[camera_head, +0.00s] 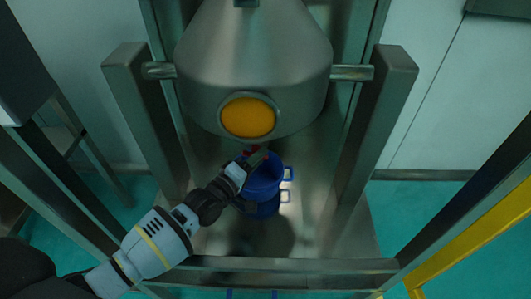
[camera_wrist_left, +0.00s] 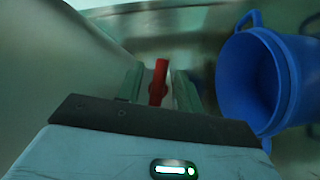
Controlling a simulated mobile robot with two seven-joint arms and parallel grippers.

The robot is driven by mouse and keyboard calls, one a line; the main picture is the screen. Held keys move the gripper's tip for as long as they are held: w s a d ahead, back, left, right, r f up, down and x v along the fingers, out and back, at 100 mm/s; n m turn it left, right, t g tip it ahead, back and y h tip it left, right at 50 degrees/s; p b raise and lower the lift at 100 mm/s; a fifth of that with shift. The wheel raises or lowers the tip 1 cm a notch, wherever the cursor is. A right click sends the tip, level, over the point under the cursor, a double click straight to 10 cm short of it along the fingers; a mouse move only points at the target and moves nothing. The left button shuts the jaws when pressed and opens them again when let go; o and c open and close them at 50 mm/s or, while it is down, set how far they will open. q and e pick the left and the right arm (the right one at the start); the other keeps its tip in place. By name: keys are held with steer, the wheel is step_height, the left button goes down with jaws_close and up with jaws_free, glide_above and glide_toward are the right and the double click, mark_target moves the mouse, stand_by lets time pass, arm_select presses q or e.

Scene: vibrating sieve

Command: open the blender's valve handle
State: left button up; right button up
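The blender (camera_head: 255,50) is a large metal cone-shaped vessel hung between two posts, with a round orange disc (camera_head: 247,117) on its front. The valve handle (camera_wrist_left: 158,82) is a red bar in the left wrist view. My left gripper (camera_wrist_left: 157,88) is open, and the red handle shows between its two fingers with a gap on each side. I cannot tell whether it is fully between them in depth. In the head view my left gripper (camera_head: 250,160) is under the vessel, beside the blue bucket, and largely covers the handle. My right gripper is not in view.
A blue bucket (camera_head: 263,182) with side handles stands below the vessel; it shows close on the right in the left wrist view (camera_wrist_left: 238,75). Metal posts (camera_head: 150,120) flank the space on both sides. A yellow rail (camera_head: 470,240) is at the lower right.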

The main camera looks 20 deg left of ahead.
arm_select(q)
steer(key=shift+b+x, duration=0.3)
steer(key=shift+x, duration=1.4)
steer(key=shift+c, duration=0.5)
jaws_close()
